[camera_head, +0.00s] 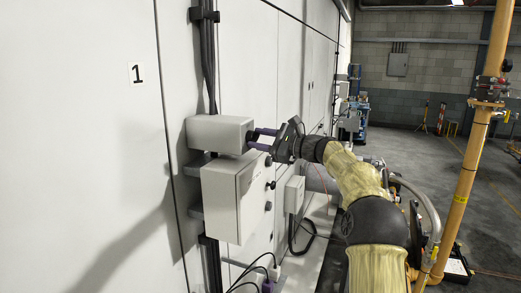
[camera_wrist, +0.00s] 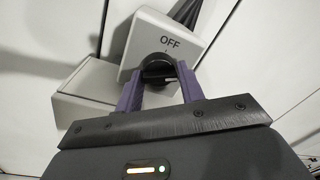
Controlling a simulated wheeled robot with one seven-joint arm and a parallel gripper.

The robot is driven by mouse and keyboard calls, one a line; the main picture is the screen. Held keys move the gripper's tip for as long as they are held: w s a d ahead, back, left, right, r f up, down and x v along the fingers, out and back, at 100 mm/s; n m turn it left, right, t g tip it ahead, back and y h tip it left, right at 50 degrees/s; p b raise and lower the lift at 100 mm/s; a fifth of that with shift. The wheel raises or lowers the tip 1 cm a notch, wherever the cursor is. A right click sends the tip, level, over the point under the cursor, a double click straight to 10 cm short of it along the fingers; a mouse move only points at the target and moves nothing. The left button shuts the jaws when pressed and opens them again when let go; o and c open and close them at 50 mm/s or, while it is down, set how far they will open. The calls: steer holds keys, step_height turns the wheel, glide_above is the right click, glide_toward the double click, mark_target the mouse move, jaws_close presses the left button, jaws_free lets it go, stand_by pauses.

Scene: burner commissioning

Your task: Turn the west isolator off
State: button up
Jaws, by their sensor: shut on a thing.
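The isolator is a light grey box (camera_head: 215,132) on the wall panel, left of centre in the head view. In the wrist view its face (camera_wrist: 150,30) bears the word OFF above a black rotary knob (camera_wrist: 156,70). My gripper (camera_head: 257,139) reaches it from the right, with purple fingers on the knob side. In the wrist view my gripper (camera_wrist: 161,86) is shut on the knob, one finger at each side. The fingers hide part of the knob, and I cannot tell its exact pointing. No west marking is legible.
A larger grey box (camera_head: 236,197) with dark knobs on its side is mounted just below. Black cables (camera_head: 208,60) run up the wall above. A smaller box (camera_head: 294,194) is further along. A yellow pipe (camera_head: 463,170) stands at right. Open floor (camera_head: 425,150) lies beyond.

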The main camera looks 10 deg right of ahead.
steer(key=n+b, duration=0.1)
steer(key=n, duration=0.1)
steer(key=n+b, duration=0.1)
steer(key=n, duration=0.1)
steer(key=n+b, duration=0.2)
steer(key=shift+w+f+n+y, duration=0.1)
steer(key=shift+f+n+y, duration=0.25)
steer(key=shift+n+y, duration=0.05)
steer(key=n+b, duration=0.1)
steer(key=n, duration=0.2)
steer(key=shift+n+g, duration=0.3)
steer(key=shift+n, duration=0.1)
steer(key=shift+c, duration=0.2)
steer(key=shift+n+g+y, duration=0.3)
steer(key=shift+n, duration=1.3)
steer(key=shift+f, duration=0.1)
steer(key=o, duration=0.7)
steer(key=shift+o, duration=1.3)
steer(key=shift+r, duration=0.2)
steer(key=b+v, duration=0.5)
steer(key=v, duration=1.2)
steer(key=shift+s+b, duration=0.2)
steer(key=shift+b, duration=0.2)
steer(key=shift+w+d+f, duration=0.1)
